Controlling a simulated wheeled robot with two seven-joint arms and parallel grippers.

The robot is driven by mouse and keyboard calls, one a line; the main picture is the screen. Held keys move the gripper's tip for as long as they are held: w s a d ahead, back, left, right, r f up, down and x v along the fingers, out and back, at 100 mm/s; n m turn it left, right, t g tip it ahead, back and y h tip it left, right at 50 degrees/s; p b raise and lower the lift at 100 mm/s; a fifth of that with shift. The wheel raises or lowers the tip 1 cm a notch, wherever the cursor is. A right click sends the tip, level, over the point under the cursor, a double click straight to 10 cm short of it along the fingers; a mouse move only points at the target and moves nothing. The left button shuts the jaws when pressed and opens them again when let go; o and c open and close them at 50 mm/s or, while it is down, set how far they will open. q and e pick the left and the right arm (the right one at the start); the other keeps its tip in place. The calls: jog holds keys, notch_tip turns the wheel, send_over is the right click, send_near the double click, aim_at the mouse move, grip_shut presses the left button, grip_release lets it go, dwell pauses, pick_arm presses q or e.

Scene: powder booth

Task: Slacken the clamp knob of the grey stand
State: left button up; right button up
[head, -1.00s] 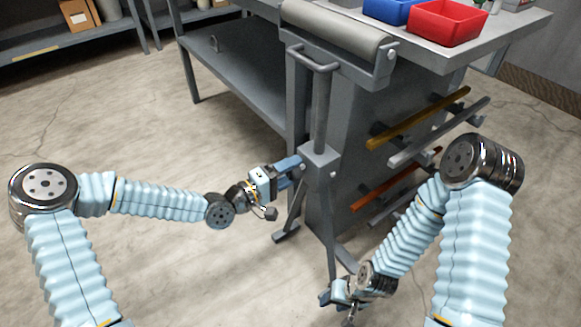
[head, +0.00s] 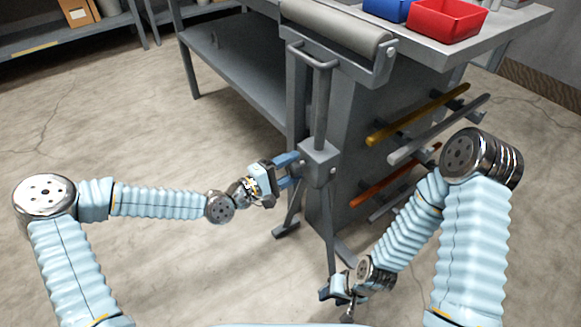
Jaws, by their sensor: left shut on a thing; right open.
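The grey stand (head: 320,155) stands upright in front of the workbench, with a square clamp block on its post, a handle at the top and splayed legs below. My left gripper (head: 294,170) is at the left side of the clamp block, its two blue fingers pointing right. It is shut on the clamp knob, which the fingers hide almost wholly. My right gripper (head: 335,291) is low, near the stand's front leg, open and empty.
The workbench (head: 430,45) behind the stand carries a red bin (head: 446,22), a blue bin (head: 388,9) and a grey roller (head: 335,25). Coloured bars (head: 418,116) stick out on side pegs. The floor at left (head: 110,130) is clear.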

pick_arm(q)
jog(key=shift+a, duration=0.1)
jog(key=o, duration=1)
jog(key=shift+c, duration=0.2)
jog(key=v, duration=1.3)
jog(key=shift+s+a, duration=0.25)
jog(key=shift+a, duration=0.05)
jog(key=s+d+f+m+g+y, duration=0.2)
jog(key=s+d+f+g, duration=0.2)
jog(key=f, duration=0.5)
jog(key=s+d+f+m+g+y, duration=0.25)
jog(key=s+d+f, duration=0.2)
jog(key=f, duration=0.45)
jog(key=s+a+f+m+g+y, duration=0.3)
jog(key=s+a+f+y, duration=0.3)
jog(key=a+f, duration=0.2)
jog(key=shift+s+a+f, duration=0.25)
jog(key=shift+a+f, duration=0.1)
jog(key=shift+f, duration=0.2)
